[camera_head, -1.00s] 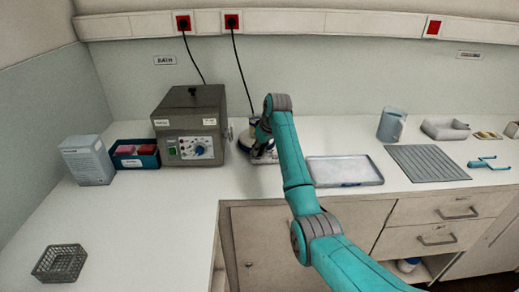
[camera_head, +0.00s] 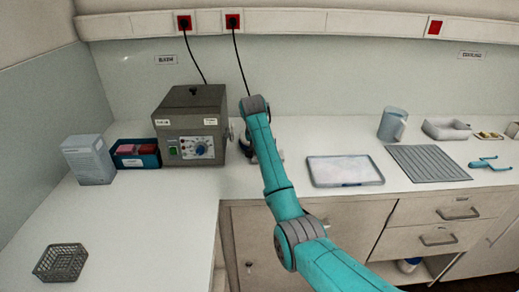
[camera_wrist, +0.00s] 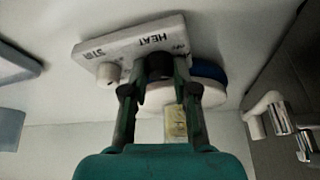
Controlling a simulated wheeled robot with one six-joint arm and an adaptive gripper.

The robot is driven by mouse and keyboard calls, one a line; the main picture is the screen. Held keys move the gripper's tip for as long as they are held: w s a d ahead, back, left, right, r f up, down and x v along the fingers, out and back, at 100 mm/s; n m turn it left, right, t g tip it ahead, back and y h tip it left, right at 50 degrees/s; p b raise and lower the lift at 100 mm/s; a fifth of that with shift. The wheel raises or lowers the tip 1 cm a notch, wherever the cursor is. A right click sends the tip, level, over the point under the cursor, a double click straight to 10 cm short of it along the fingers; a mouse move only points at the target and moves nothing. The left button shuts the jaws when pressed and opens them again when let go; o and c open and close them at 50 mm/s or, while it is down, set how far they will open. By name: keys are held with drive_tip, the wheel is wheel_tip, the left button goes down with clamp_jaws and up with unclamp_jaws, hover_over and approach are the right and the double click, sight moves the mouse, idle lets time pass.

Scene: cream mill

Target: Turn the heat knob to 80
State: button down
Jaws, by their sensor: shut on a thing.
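The hotplate's white front panel (camera_wrist: 120,52) shows upside down in the wrist view, with the words HEAT and STIR on it. The pale stir knob (camera_wrist: 108,73) stands free to the left. My gripper (camera_wrist: 159,88) has its two dark fingers closed on the heat knob (camera_wrist: 158,68), which is mostly hidden between them. The knob's pointer and scale cannot be read. In the head view my arm covers most of the hotplate (camera_head: 280,155) and hides the gripper.
A grey bath (camera_head: 190,108) with a blue dial stands just left of the hotplate. A shallow tray (camera_head: 345,171) lies to the right. In the wrist view a metal tap-like fitting (camera_wrist: 268,112) is close on the right. The front-left counter is clear around a wire basket (camera_head: 60,262).

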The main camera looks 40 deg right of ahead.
drive_tip(key=m+g, duration=0.1)
drive_tip(key=m, duration=0.1)
drive_tip(key=m+h, duration=0.1)
drive_tip(key=m, duration=0.2)
drive_tip(key=shift+w+g, duration=0.1)
drive_tip(key=shift+g, duration=0.3)
drive_tip(key=shift+m, duration=0.3)
drive_tip(key=c, duration=0.9)
unclamp_jaws()
drive_tip(key=shift+a+r, duration=0.1)
drive_tip(key=v, duration=1.1)
drive_tip(key=shift+r, duration=0.4)
drive_tip(key=shift+a, duration=0.15)
